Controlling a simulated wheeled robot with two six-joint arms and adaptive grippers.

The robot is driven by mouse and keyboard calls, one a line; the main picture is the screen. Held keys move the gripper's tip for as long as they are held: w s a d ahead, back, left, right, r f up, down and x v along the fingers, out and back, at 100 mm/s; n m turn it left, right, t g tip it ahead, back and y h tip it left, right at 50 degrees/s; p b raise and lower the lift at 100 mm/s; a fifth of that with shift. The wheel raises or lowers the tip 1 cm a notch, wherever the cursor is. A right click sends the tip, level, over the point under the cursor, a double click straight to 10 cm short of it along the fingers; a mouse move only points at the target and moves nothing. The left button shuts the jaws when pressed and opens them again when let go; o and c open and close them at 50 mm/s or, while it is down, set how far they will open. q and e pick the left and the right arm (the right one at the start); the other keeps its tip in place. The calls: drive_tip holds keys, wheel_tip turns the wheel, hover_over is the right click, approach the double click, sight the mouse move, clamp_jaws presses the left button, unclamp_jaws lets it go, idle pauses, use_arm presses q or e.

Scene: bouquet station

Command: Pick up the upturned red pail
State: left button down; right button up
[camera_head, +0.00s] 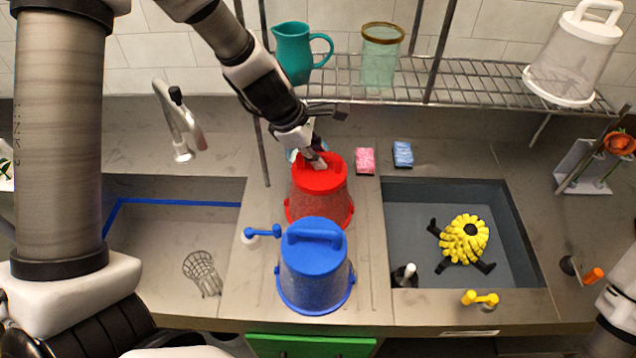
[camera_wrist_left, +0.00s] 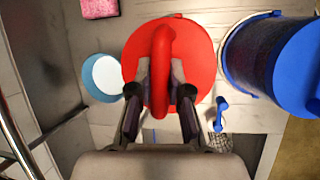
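The red upturned pail (camera_head: 318,203) stands on the counter strip between the two sinks, its closed red base and loop handle facing up. My left gripper (camera_head: 318,163) is down at the handle from above. In the left wrist view, its fingers (camera_wrist_left: 161,78) straddle the pail's red handle (camera_wrist_left: 162,45), one on each side, over the red base (camera_wrist_left: 203,57). Narrow gaps seem to show beside the handle, so the gripper looks open around it. The fingertips are partly hidden by the arm in the head view. My right gripper is out of view.
A blue upturned pail (camera_head: 314,272) stands close in front of the red one. A pink sponge (camera_head: 365,161) and a blue sponge (camera_head: 402,154) lie to the right. A wire shelf (camera_head: 470,88) holding a teal pitcher (camera_head: 294,52) hangs behind.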

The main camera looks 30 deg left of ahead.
use_arm(q)
drive_tip(key=shift+w+f, duration=0.15)
drive_tip(key=shift+w, duration=0.05)
